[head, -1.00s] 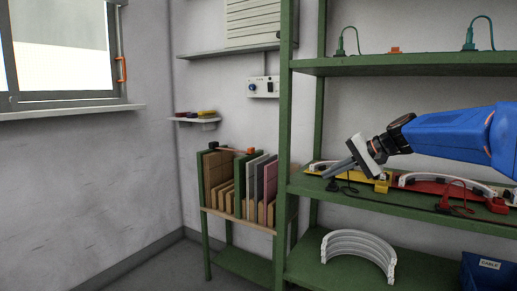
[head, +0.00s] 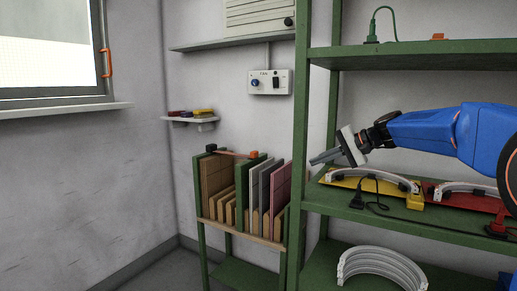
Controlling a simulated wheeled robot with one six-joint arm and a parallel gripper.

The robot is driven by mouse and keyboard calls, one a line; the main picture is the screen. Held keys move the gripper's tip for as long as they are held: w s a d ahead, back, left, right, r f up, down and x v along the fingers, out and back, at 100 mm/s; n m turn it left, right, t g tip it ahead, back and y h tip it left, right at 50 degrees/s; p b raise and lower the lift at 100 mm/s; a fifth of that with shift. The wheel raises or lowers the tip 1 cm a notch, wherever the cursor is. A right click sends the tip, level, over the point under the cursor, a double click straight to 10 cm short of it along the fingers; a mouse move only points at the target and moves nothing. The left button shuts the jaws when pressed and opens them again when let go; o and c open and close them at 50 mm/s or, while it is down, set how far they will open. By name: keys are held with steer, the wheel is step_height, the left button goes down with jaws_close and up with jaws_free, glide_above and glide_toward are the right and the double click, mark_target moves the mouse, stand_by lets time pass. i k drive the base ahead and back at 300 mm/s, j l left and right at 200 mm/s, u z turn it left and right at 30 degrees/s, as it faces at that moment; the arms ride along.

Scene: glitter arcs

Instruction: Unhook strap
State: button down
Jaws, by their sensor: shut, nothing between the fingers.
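A thin reddish strap (head: 232,153) runs across the top of the slotted panel rack. It has a black end piece (head: 211,148) at the left and an orange end piece (head: 253,154) at the right. How its ends are fastened is too small to tell. My gripper (head: 313,161) is to the right of the strap in the picture, beside the green shelf post, with its fingers pointing left. It is shut and empty, apart from the strap.
The rack (head: 237,231) holds several upright panels. A green shelf post (head: 300,130) stands between rack and shelf bay. Below my gripper lie a yellow base (head: 345,180) and a red base (head: 455,200) with white arcs. A small wall shelf (head: 190,120) and control box (head: 270,82) are above the rack.

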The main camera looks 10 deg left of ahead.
mark_target(254, 154)
steer(key=i+j, duration=0.6)
steer(key=i, duration=0.25)
